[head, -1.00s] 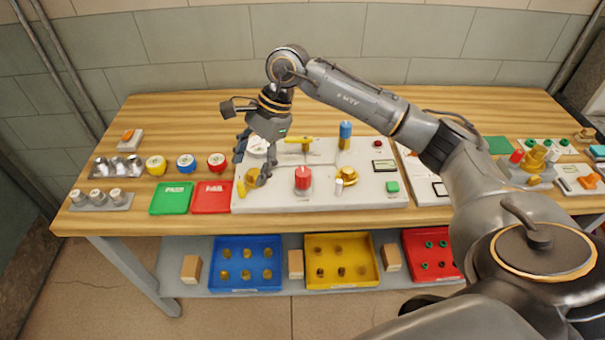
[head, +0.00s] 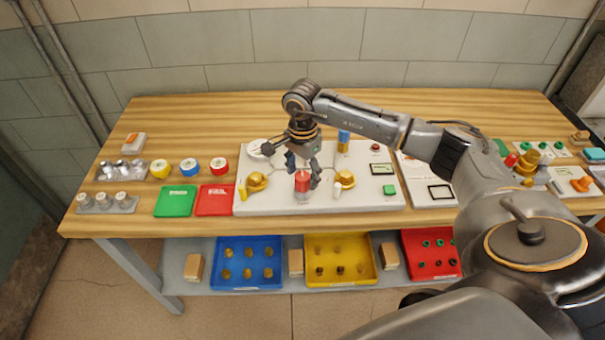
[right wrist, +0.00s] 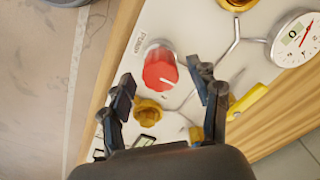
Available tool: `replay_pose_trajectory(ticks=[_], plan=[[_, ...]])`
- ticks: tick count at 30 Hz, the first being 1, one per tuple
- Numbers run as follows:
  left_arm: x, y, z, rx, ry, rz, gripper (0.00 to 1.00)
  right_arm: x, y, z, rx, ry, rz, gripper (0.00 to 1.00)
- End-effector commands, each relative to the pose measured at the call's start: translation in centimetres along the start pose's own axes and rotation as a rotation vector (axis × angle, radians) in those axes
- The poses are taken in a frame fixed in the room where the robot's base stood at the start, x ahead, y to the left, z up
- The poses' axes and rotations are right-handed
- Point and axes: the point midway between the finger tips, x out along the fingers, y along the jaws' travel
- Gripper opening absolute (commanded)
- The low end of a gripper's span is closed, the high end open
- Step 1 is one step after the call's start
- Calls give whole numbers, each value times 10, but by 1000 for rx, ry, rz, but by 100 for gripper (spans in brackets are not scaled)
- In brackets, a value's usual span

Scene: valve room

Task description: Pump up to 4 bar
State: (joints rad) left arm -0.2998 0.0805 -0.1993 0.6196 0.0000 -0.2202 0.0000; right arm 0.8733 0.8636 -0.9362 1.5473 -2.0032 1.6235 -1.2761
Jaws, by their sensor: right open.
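A white panel (head: 285,206) on the bench carries a red knob (head: 303,184) with a white pointer mark; the knob also shows in the right wrist view (right wrist: 160,73). My right gripper (head: 303,172) is open and points down over the red knob, one finger on either side; contact cannot be told. A round gauge (right wrist: 297,39) with a red needle is on the panel; its reading is too small to tell. Gold knobs (head: 257,181) (head: 346,179) flank the red knob. My left gripper is out of view.
A blue cylinder (head: 344,136), a red button (head: 375,146) and a green button (head: 389,189) are on the panel. Blue (head: 247,284) and yellow (head: 340,282) bins stand on the lower shelf. The back of the bench is clear.

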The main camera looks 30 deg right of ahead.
Motion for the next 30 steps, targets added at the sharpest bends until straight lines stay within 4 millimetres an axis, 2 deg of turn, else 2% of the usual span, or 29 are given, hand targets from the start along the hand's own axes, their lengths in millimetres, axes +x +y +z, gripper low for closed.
replay_pose_trajectory(ticks=[6, 15, 16, 24, 30], plan=[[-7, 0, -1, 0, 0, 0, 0, 20, 0, 0, 1, 0, 1, 62], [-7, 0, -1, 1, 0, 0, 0, 23, 0, 0, 0, 0, -1, 62], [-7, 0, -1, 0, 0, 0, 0, 23, 0, 0, 0, 0, -1, 60], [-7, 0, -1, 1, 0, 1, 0, 23, 0, 0, 1, 0, -1, 7], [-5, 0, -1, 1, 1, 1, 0, 23, 0, 0, 13, 0, -1, 7]])
